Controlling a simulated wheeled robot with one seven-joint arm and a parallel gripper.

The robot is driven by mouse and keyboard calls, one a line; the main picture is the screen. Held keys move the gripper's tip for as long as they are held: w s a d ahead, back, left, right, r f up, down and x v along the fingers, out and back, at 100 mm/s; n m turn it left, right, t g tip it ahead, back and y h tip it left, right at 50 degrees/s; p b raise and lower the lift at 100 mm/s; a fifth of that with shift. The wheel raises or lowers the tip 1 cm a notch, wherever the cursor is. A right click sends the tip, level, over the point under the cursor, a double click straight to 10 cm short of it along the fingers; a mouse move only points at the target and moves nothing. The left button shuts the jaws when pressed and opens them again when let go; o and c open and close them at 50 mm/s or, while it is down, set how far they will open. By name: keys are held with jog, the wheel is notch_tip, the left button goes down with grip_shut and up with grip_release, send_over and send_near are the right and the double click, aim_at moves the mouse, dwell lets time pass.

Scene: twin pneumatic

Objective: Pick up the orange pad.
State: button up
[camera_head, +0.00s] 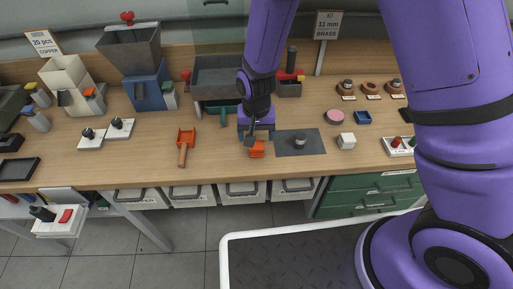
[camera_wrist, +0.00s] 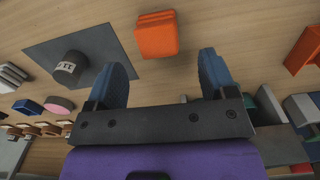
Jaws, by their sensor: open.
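The orange pad (camera_head: 257,149) lies on the wooden bench just left of a dark grey mat, partly hidden by my gripper in the head view. In the wrist view the orange pad (camera_wrist: 156,37) is a small block with rounded corners, seen beyond the fingertips and roughly between their lines. My gripper (camera_head: 256,137) is above the bench by the pad, pointing down. In the wrist view my gripper (camera_wrist: 165,75) has its two blue fingers wide apart with nothing between them. The pad is clear of both fingers.
The dark mat (camera_head: 313,147) holds a grey cylinder (camera_head: 300,140). A white block (camera_head: 346,141) stands right of it. An orange scoop (camera_head: 184,142) lies to the left. A grey bin (camera_head: 217,78) stands behind my gripper. The bench between scoop and pad is clear.

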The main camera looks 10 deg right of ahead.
aim_at(257, 145)
jog(key=shift+s+f, duration=0.15)
jog(key=shift+f, duration=1.25)
jog(key=shift+s+f, duration=0.15)
jog(key=shift+f, duration=1.25)
jog(key=c, duration=1)
